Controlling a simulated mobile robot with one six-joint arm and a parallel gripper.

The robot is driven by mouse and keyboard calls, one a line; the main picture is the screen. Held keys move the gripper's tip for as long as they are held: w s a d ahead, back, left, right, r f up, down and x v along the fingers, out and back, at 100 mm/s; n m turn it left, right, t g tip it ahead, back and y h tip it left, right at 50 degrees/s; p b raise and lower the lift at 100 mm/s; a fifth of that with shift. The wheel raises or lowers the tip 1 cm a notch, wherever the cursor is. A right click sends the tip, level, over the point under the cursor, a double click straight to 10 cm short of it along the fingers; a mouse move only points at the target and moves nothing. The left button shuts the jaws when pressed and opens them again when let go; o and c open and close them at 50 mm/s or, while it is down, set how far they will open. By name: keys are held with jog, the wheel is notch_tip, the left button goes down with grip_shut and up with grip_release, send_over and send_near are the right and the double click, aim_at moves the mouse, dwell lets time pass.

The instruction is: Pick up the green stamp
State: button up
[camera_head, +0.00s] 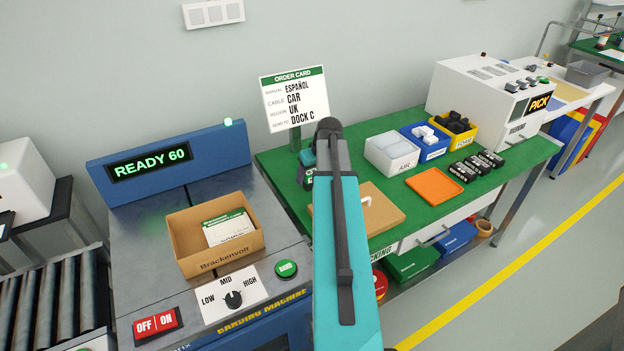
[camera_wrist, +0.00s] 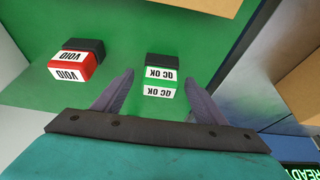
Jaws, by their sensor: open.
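The green stamp (camera_wrist: 161,78) stands on the green bench top in the wrist view. It has a black part and green-and-white faces lettered "QC OK". My gripper (camera_wrist: 159,84) is open, with one finger to the left of the stamp and one to the right. Clear green shows between each finger and the stamp, so the jaws hold nothing. A red stamp (camera_wrist: 77,62) lettered "VOID" stands to the left, outside the left finger. In the head view my teal arm covers most of this spot, and the fingers cannot be made out.
An open carton (camera_head: 216,262) sits on the banding machine at left. On the packing bench (camera_head: 400,122) are a brown board (camera_head: 385,222), an orange tray (camera_head: 434,198), and white, blue and yellow bins. An order card (camera_head: 293,98) stands behind my arm.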

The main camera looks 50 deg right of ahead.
jog(key=shift+x, duration=0.75)
jog(key=c, duration=1.1)
jog(key=shift+c, duration=0.2)
jog(key=shift+r, duration=0.1)
